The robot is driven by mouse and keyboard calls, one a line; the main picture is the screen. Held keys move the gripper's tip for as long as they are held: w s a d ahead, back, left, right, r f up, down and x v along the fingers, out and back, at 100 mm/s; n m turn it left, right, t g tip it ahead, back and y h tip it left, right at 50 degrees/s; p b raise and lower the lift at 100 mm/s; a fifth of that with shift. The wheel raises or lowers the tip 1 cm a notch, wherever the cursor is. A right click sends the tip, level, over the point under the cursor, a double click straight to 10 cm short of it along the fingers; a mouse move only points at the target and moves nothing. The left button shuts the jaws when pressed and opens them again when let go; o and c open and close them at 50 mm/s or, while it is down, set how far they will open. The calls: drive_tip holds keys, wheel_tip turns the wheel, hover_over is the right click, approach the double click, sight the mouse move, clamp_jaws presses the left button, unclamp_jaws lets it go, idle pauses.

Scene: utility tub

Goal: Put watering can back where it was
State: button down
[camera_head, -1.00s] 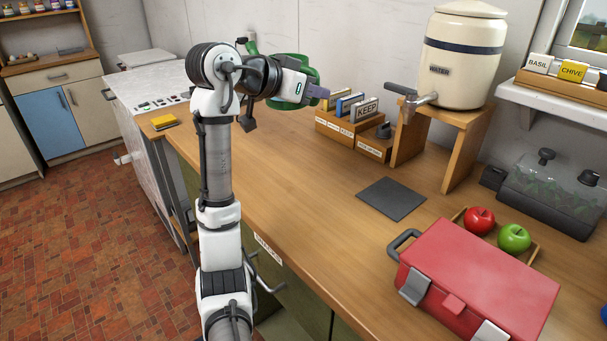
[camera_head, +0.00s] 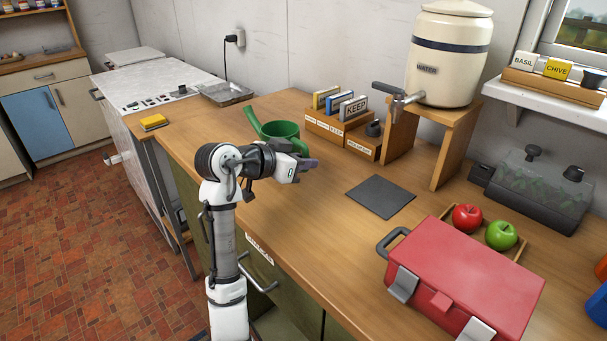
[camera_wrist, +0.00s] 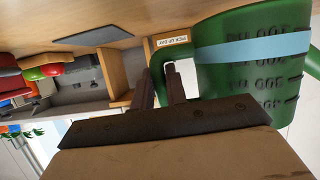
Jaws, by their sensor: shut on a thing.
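The green watering can (camera_head: 282,130) shows behind my gripper over the wooden counter, left of the small label boxes, its long spout pointing up and left. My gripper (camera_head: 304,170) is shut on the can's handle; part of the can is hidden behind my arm. In the wrist view the can (camera_wrist: 236,82) fills the upper right, with a light blue band and raised lettering. Its handle (camera_wrist: 158,60) sits at the fingers of my gripper (camera_wrist: 162,88). I cannot tell whether its base touches the counter.
Wooden boxes with a KEEP card (camera_head: 353,107) stand right of the can. A cream water dispenser (camera_head: 450,60) stands on a wooden stand. A dark square mat (camera_head: 381,196) and a red toolbox (camera_head: 465,275) lie nearer. The counter (camera_head: 300,225) between is clear.

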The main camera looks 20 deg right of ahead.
drive_tip(key=shift+f, duration=1.9)
drive_tip(key=shift+f, duration=0.15)
drive_tip(key=c, duration=1.4)
unclamp_jaws()
